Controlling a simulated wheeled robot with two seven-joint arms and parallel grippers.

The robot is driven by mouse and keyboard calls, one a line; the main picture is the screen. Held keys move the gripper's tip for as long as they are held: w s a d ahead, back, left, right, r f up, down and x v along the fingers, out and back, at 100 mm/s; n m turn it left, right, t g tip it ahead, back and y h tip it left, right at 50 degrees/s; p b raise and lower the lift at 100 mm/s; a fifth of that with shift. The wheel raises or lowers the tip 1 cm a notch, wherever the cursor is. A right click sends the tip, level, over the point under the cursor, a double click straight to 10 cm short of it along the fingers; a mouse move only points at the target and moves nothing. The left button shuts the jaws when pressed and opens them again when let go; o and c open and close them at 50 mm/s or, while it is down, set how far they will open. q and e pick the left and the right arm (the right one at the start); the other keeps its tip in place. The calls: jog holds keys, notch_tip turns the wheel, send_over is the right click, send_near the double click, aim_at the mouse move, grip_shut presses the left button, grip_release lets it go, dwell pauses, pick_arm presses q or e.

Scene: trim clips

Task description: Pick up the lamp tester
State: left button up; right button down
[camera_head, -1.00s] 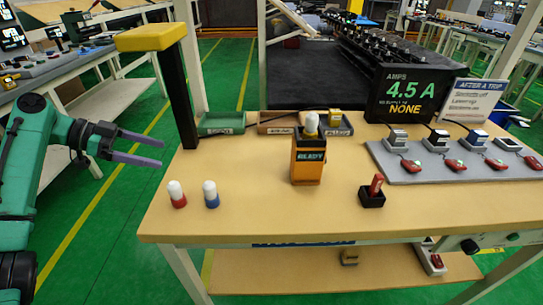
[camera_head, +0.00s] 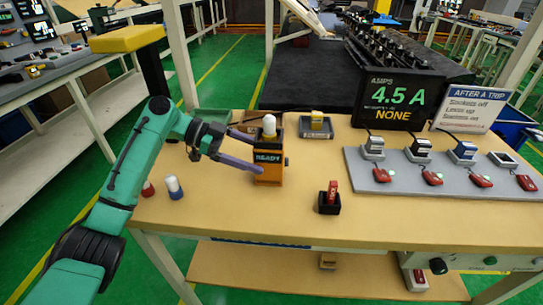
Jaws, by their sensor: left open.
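An orange and black box marked READY (camera_head: 269,173), with a white rounded cap (camera_head: 269,125) on top, stands upright on the wooden table; it looks like the lamp tester. My left gripper (camera_head: 256,155) is open, with its purple fingers pointing right at the box's left side. The near finger overlaps the box's lower front edge in the picture. The far finger's tip is at or behind the box, and I cannot tell whether either touches. My right gripper is not in view.
A black holder (camera_head: 329,206) with a red piece stands right of the box. A grey panel (camera_head: 400,184) of clips and a display (camera_head: 397,95) are farther right. A yellow-topped post (camera_head: 128,39) rises behind my arm.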

aim_at(276, 163)
pick_arm(q)
jog(key=x, duration=0.1)
jog(key=p+x, duration=0.1)
jog(key=x, duration=0.3)
jog(key=shift+s+d+p, duration=0.2)
jog(key=shift+s+p, duration=0.05)
jog(key=shift+p, duration=0.15)
jog(key=shift+d+f, duration=0.1)
jog(key=shift+d, duration=0.15)
jog(key=shift+a, duration=0.1)
grip_shut()
jog(key=shift+w, duration=0.1)
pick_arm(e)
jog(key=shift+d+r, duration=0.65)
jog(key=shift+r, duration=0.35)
